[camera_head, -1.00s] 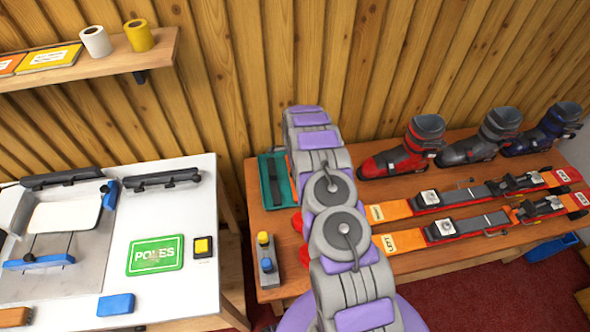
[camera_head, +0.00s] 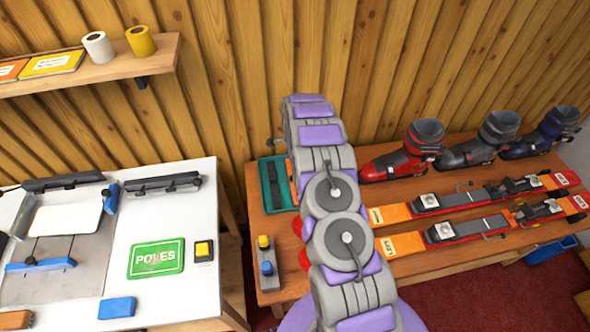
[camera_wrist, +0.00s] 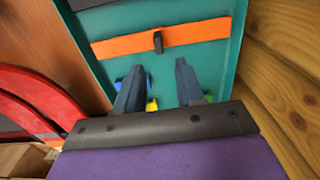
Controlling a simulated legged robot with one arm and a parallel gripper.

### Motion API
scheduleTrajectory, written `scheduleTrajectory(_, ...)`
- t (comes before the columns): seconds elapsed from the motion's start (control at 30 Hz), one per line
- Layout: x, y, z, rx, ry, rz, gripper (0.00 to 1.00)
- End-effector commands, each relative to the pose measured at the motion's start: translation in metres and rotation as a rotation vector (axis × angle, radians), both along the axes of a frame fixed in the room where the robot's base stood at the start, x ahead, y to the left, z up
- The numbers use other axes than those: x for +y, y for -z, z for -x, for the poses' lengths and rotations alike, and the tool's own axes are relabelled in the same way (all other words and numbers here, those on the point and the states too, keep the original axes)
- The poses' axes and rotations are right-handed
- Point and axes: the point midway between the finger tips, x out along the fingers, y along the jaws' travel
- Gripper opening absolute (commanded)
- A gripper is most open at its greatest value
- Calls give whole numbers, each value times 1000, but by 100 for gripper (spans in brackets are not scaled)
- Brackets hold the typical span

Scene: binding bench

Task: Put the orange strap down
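The orange strap (camera_wrist: 195,33) lies across the teal tray (camera_wrist: 226,62) in the wrist view, with a small black buckle (camera_wrist: 158,42) near its middle. My gripper (camera_wrist: 160,65) is open, with its two dark fingers apart and nothing held between them. In the picture the fingertips end just below the strap, apart from it; the height gap cannot be judged. In the head view the teal tray (camera_head: 265,187) stands on the wooden bench with a dark strap (camera_head: 274,183) in it. My arm hides my gripper there, and only a sliver of orange shows beside the arm.
Blue and yellow bits show around the fingers in the wrist view. Red curved things (camera_wrist: 35,105) are to the left. On the bench, skis (camera_head: 450,230) and ski boots (camera_head: 405,153) are to the right of my arm. A button box (camera_head: 266,262) is at the front left.

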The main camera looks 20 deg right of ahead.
Motion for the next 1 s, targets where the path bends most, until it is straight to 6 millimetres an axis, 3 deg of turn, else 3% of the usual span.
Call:
scheduleTrajectory(0.1, 0, -28, -1, -3, 1, 1, 37)
scheduleTrajectory(0.37, 2, -61, 2, 5, -13, -3, 37)
scheduleTrajectory(0.53, 17, -96, 11, 4, -109, -17, 37)
scheduleTrajectory(0.73, 43, -154, 37, 9, -295, -39, 37)
scheduleTrajectory(1.0, 74, -223, 87, 23, -547, -65, 37)
